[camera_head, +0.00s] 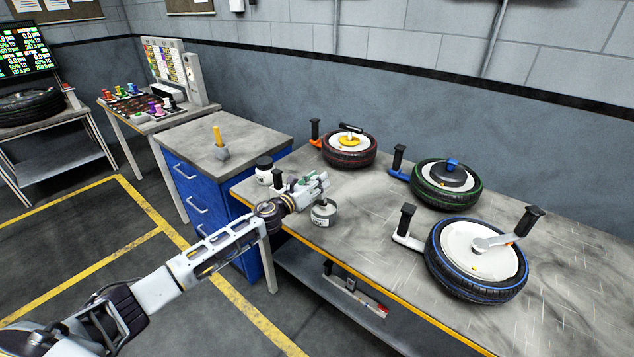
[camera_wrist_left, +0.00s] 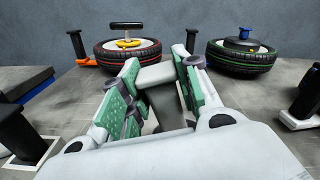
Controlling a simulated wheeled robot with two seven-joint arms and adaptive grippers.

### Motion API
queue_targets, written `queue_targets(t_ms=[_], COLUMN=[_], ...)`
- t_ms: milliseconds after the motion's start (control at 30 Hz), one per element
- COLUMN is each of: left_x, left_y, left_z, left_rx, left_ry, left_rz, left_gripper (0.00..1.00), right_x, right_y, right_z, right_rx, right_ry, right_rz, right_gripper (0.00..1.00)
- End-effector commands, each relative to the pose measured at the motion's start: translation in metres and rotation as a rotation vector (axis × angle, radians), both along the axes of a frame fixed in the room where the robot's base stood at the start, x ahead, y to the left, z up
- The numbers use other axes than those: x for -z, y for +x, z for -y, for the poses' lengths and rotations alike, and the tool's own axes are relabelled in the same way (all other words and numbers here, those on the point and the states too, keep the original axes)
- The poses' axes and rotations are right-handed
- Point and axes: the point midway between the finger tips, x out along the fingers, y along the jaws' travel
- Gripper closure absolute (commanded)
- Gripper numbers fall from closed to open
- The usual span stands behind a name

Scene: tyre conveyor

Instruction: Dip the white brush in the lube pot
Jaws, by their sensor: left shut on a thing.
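My left gripper (camera_head: 318,184) is just above the lube pot (camera_head: 323,214), a small grey pot with a label near the table's left front edge. In the left wrist view the green-padded fingers (camera_wrist_left: 155,92) are closed on a pale grey-white piece, which I take to be the white brush (camera_wrist_left: 156,74). Its lower end is hidden, so I cannot tell whether it is inside the pot. The pot does not show clearly in the left wrist view. My right gripper is not in view.
A white jar with a black lid (camera_head: 263,170) stands behind my left wrist. Wheels with red (camera_head: 350,149), green (camera_head: 447,184) and blue (camera_head: 477,258) rims lie on the grey table (camera_head: 560,285). A yellow-handled brush (camera_head: 218,136) stands on the blue cabinet (camera_head: 205,200).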

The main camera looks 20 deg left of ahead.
Motion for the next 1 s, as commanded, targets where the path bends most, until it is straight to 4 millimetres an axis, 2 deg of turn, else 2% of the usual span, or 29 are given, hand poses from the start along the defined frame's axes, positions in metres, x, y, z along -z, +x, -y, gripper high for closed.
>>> queue_targets(t_ms=[100, 700, 1000], left_x=[-0.012, -0.047, -0.050], left_y=[0.000, 0.000, 0.000], left_z=[0.000, 0.000, 0.000], left_rx=[0.000, 0.000, 0.000], left_ry=[0.001, 0.001, 0.001], left_rz=[0.001, 0.001, 0.001], left_gripper=[0.96, 0.96, 0.96], right_x=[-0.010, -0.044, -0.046], right_y=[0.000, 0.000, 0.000], right_z=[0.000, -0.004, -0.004], right_rx=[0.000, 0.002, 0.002], right_ry=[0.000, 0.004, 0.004], right_rz=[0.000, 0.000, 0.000], right_gripper=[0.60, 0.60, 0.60])
